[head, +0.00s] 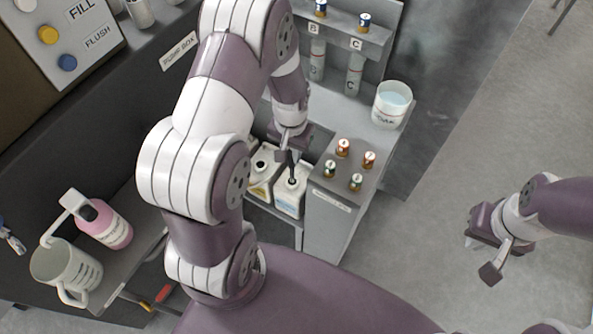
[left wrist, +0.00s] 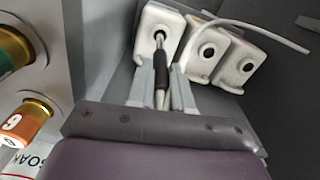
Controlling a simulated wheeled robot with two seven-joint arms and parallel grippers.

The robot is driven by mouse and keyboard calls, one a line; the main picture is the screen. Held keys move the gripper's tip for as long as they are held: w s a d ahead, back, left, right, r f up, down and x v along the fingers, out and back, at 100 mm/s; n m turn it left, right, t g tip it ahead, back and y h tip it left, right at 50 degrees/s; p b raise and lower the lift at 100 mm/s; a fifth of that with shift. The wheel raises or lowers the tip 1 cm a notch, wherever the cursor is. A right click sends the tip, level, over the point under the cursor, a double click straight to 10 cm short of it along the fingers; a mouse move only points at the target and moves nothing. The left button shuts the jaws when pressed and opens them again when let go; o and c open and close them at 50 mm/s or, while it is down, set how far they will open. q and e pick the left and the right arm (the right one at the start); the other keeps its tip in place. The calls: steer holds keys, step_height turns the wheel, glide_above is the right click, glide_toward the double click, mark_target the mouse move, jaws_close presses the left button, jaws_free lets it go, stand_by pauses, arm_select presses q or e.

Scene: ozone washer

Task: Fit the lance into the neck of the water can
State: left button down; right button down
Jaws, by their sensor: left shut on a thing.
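My left gripper (head: 290,152) is shut on the lance (head: 291,167), a thin rod with a dark sleeve. The lance also shows between the grey fingers in the left wrist view (left wrist: 161,68). Its thin end lies over the dark round neck opening of the white water can (left wrist: 158,22). In the head view the lance's lower end meets the top of the white can with a blue label (head: 289,198). I cannot tell how deep it sits. My right gripper (head: 481,257) is empty over the floor at the right; its jaw opening is unclear.
More white cans (left wrist: 207,52) stand beside it, with a pale hose (left wrist: 262,30) over them. A grey cabinet (head: 333,215) with several orange and green-capped vials adjoins the cans. A beaker (head: 392,104) stands behind. A jug (head: 62,270) and pink bottle (head: 106,227) are at left.

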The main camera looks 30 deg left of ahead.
mark_target(292, 167)
arm_select(q)
step_height(292, 167, down, 7)
steer(key=shift+r+b, duration=0.1)
steer(key=shift+b, duration=0.4)
steer(key=shift+w+f, duration=0.15)
steer(key=shift+f, duration=0.15)
steer(key=c, duration=1)
jaws_free()
steer(key=shift+f, duration=0.1)
steer(key=shift+c, duration=0.2)
